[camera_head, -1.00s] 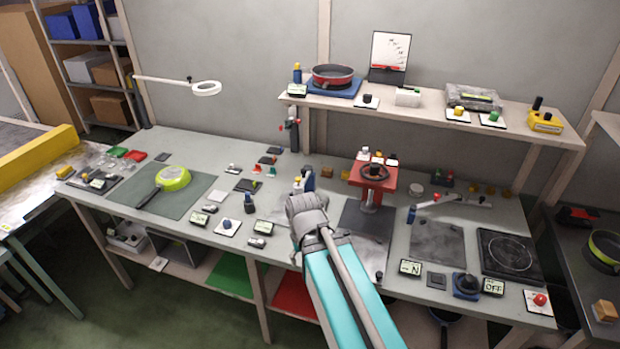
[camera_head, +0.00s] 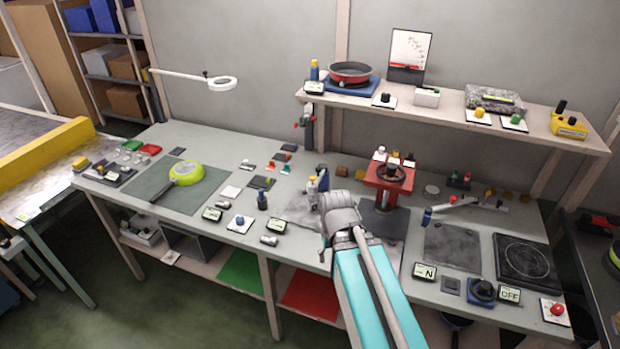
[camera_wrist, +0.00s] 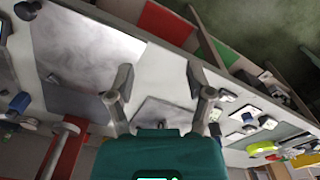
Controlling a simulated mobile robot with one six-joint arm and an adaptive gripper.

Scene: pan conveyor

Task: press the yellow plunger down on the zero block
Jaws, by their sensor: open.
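A yellow plunger (camera_head: 480,113) stands on a small pale block (camera_head: 482,121) on the back shelf, right of the middle. It looks raised, but it is too small to be sure, and I can read no zero mark on it. My gripper (camera_wrist: 158,80) is open and empty in the wrist view, its two fingers spread apart above the workbench. In the head view my arm reaches over the bench's front middle and hides most of the gripper. The gripper is well apart from the plunger, lower and to its left. I cannot make out the plunger in the wrist view.
The shelf (camera_head: 450,114) also holds a red pan (camera_head: 350,72), a green-topped block (camera_head: 514,122) and a yellow device (camera_head: 569,124). A red press (camera_head: 388,177) stands behind my arm. A ring lamp (camera_head: 222,84) overhangs the bench's left part.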

